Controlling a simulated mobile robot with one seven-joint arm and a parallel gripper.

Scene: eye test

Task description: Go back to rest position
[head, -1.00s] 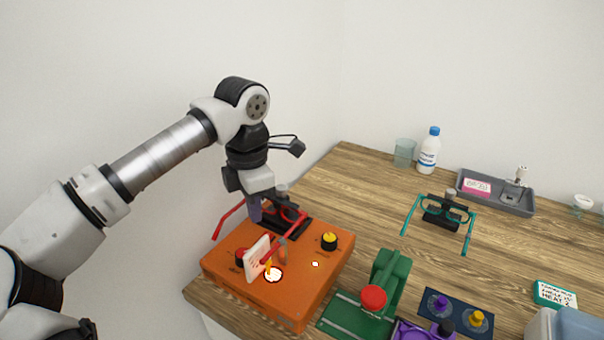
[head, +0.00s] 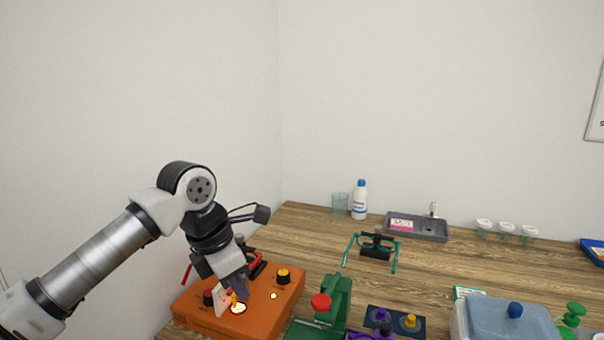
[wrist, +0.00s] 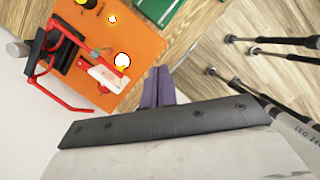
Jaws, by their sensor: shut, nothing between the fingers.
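My gripper (head: 241,294) has its two purple-grey fingers together with nothing between them. In the head view it hangs tilted in front of the orange box (head: 262,316), near the white card (head: 222,301) and the lit round spot (head: 238,309). In the wrist view the closed fingers (wrist: 158,72) point past the box's edge, apart from the white card (wrist: 105,79). The height of the gripper above the box is hard to tell. Red-framed glasses (wrist: 42,75) on a dark stand are at the box's left; my gripper partly hides them in the head view.
A green device with a red knob (head: 320,302) stands right of the box. Teal glasses (head: 375,246), a bottle (head: 359,200), a beaker (head: 340,204) and a grey tray (head: 418,227) are farther back. A lidded container (head: 490,322) is at front right.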

